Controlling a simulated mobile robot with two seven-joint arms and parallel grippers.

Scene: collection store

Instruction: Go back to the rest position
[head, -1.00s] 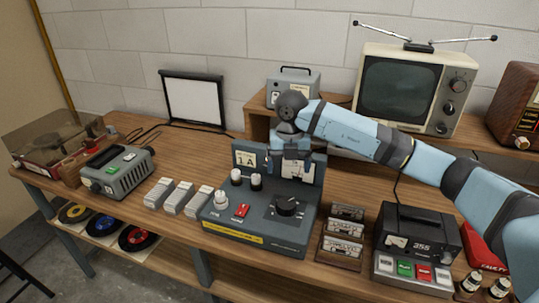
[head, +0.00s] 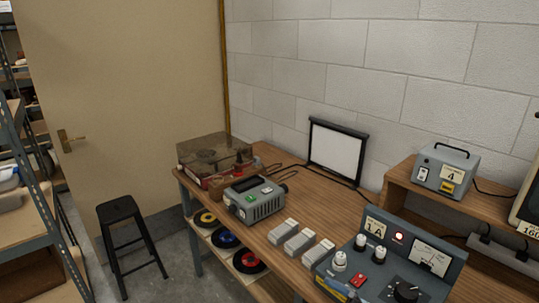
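Neither of my grippers shows in the head view now, and no part of my arms can be made out with certainty. The grey-blue control panel (head: 331,268) marked 1A stands at the lower right of the view, partly cut off by the bottom edge. It has white knobs, a red switch (head: 357,280), a black dial (head: 405,291), a meter (head: 432,258) and a lit red lamp (head: 399,236).
The wooden bench (head: 290,191) bears a grey device (head: 254,203), several pale boxes (head: 298,241) and a covered turntable (head: 213,160). A grey case (head: 446,172) stands on a raised shelf. A black stool (head: 127,233) stands on the floor before the door (head: 140,110). Shelving (head: 38,222) is at the left.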

